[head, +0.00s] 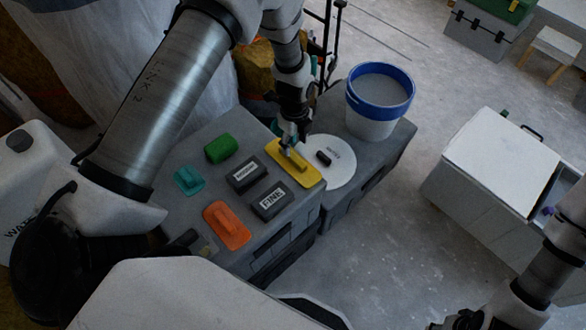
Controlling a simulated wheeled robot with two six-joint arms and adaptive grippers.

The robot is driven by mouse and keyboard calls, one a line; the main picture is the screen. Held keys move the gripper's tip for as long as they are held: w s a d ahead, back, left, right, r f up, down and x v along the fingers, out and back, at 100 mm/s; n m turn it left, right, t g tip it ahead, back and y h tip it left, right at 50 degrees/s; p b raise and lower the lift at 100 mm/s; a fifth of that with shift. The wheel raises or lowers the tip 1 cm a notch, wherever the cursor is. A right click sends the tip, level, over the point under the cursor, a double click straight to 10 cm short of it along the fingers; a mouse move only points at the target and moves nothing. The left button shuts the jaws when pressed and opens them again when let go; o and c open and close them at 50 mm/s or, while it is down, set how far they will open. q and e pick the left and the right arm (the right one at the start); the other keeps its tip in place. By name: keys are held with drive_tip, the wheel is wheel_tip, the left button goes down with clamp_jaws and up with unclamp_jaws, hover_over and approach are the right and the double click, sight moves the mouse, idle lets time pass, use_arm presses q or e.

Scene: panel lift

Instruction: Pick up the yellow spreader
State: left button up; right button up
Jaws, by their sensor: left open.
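The yellow spreader (301,170) lies flat at the right edge of the grey block top, with its raised handle facing up. My left gripper (290,145) points down just above the far end of the spreader and its handle. It is open, and nothing shows lifted in it. I cannot tell whether its fingers touch the handle. My right arm shows at the lower right, with its gripper (462,320) only partly in view at the bottom edge.
An orange spreader (227,226), a teal one (188,181), a green block (221,148) and dark labelled blocks (270,201) share the grey top (200,215). A white disc (335,172) and blue-rimmed bucket (372,122) stand to the right. A white cabinet (490,150) stands farther right.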

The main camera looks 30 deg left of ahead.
sight(292, 155)
use_arm(q)
drive_tip(key=f, duration=0.5)
drive_tip(key=f+p, duration=0.1)
drive_tip(key=f, duration=0.1)
drive_tip(key=shift+a+f, duration=0.15)
drive_tip(key=shift+a, duration=0.15)
clamp_jaws()
